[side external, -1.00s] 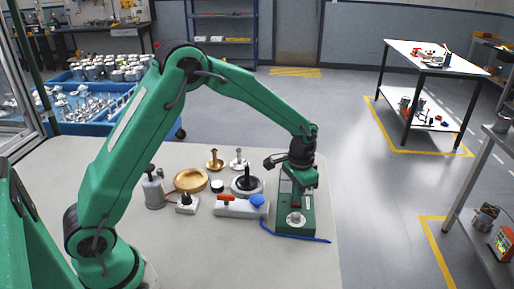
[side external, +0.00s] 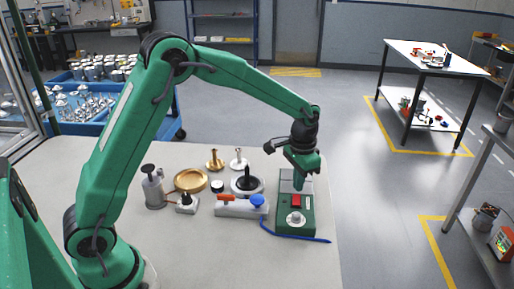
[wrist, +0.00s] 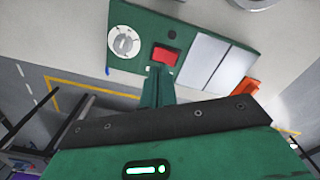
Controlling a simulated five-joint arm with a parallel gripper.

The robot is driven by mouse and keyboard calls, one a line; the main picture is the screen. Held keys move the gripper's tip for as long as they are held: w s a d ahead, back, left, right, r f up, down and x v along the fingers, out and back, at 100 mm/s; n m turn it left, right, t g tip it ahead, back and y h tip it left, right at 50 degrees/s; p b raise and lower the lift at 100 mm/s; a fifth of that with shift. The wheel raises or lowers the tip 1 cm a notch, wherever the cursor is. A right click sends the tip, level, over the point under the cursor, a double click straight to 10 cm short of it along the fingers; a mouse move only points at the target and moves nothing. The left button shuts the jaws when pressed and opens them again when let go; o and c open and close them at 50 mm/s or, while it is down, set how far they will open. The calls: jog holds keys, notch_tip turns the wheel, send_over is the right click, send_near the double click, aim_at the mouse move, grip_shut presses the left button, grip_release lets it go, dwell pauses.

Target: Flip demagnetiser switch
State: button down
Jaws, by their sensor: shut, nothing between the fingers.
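The demagnetiser is a green box (side external: 308,222) at the right end of the table, with a grey plate on its far part and a white dial (side external: 295,218) near its front. Its red rocker switch (side external: 296,201) lies between them. The wrist view shows the switch (wrist: 165,55), the dial (wrist: 124,42) and the plate (wrist: 219,62). My gripper (side external: 298,187) is shut and empty, pointing down just above and behind the switch. In the wrist view its fingertips (wrist: 160,68) appear right at the switch's edge; I cannot tell whether they touch it.
Left of the box are a grey block with a red handle and blue knob (side external: 241,206), a round base with a black post (side external: 247,182), a brass dish (side external: 190,180) and a pump bottle (side external: 153,187). A blue cable (side external: 296,236) runs in front. The table's right edge is close.

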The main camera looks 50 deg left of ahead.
jog(key=shift+r, duration=1.15)
jog(key=s+a+r+n+t, duration=0.1)
jog(key=s+a+r+t, duration=0.2)
jog(key=s+r, duration=0.9)
jog(key=s+a+n+t, duration=0.2)
jog(key=s, duration=1.2)
jog(key=shift+s+a+r+t, duration=0.2)
jog(key=shift+s+r+t, duration=0.15)
jog(key=shift+r, duration=0.1)
